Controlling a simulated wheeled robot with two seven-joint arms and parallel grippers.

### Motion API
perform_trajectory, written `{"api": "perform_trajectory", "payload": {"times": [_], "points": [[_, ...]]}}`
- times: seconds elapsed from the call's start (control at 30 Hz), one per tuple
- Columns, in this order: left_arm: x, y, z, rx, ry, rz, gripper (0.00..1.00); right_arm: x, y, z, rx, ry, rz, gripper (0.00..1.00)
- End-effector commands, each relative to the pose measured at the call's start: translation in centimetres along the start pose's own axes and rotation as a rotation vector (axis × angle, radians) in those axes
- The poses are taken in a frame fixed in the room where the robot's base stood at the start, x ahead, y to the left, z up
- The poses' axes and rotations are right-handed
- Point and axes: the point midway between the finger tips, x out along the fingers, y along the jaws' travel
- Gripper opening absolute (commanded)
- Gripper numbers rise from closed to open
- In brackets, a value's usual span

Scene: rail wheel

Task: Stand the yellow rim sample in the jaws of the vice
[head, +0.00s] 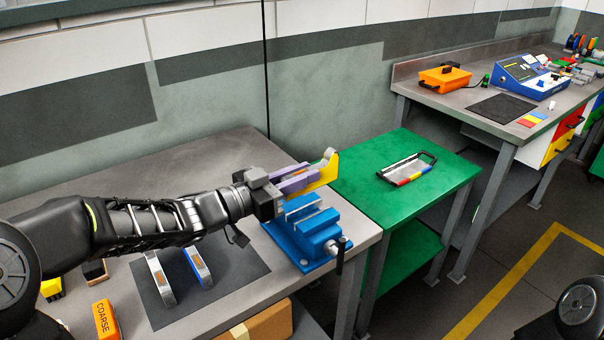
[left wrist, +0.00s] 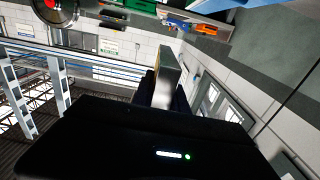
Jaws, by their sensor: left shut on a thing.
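The yellow rim sample (head: 328,169) is a curved piece with a yellow face and a grey edge. My left gripper (head: 312,178) is shut on it and holds it above and behind the blue vice (head: 313,240), apart from it. The vice sits at the right front corner of the grey bench, and its jaws look empty from the head camera. In the left wrist view the held sample (left wrist: 168,83) stands up between dark fingers, with its lower part hidden. My right gripper is not in view.
Two other rim samples, one grey (head: 159,278) and one blue-edged (head: 198,266), stand on a dark mat (head: 228,284). An orange block marked COARSE (head: 106,320) lies to their left.

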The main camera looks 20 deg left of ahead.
Motion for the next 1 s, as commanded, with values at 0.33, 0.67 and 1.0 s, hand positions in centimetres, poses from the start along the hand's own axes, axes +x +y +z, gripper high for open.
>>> {"api": "perform_trajectory", "payload": {"times": [0.33, 0.67, 1.0], "points": [[-0.2, 0.0, 0.1, 0.003, 0.003, 0.001, 0.0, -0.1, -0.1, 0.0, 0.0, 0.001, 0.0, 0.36], [-0.2, 0.0, 2.5, 0.002, 0.003, 0.001, 0.0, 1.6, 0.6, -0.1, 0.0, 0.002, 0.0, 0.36], [-0.2, 0.0, 4.5, 0.002, 0.004, 0.001, 0.0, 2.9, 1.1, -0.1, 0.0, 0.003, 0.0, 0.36]]}}
